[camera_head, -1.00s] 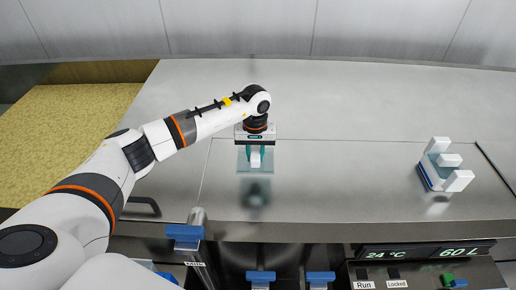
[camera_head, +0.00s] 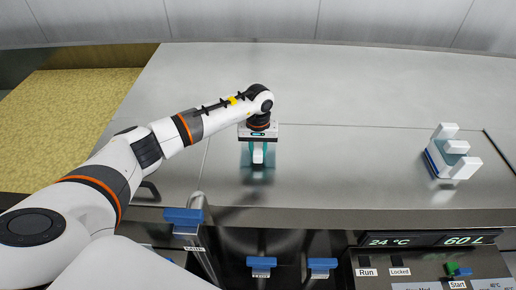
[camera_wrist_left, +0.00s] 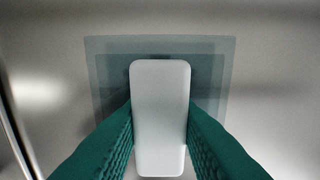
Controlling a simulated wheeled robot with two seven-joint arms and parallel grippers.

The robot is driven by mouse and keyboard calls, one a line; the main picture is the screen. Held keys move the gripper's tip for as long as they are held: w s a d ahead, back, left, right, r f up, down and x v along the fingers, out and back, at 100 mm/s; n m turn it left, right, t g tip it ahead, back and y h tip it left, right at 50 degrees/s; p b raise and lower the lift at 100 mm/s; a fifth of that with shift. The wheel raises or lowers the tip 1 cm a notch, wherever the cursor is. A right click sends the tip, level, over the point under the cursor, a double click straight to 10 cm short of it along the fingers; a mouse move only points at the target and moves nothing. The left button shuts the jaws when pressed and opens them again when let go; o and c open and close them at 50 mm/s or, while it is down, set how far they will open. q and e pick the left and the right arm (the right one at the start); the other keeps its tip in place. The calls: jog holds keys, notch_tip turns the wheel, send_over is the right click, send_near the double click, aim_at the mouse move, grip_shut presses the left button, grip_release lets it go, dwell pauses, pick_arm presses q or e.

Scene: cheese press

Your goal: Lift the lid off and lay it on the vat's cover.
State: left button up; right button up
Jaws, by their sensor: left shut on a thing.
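My left gripper (camera_head: 258,158) is shut on the white handle (camera_wrist_left: 160,115) of the lid. It is over the front part of the vat's steel cover (camera_head: 330,180). In the left wrist view, the lid (camera_wrist_left: 105,75) is a translucent teal-grey square plate under the handle, between the two green ribbed fingers. The plate looks level with the steel below it. In the head view the plate is hard to make out, and I cannot tell whether it touches the cover. A dark reflection shows on the steel below the gripper. My right gripper is not in view.
A blue-and-white piece with several white blocks (camera_head: 452,155) stands on the cover at the right. Blue-handled levers (camera_head: 184,216) and a control panel (camera_head: 430,265) line the front. A yellow textured floor patch (camera_head: 70,120) is at left. The middle of the cover is clear.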

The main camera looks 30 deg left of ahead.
pick_arm(q)
jog(key=shift+f+b, duration=0.3)
jog(key=shift+b, duration=0.05)
jog(key=o, duration=1.1)
jog(key=shift+r+p, duration=1.2)
jog(key=shift+r, duration=1.85)
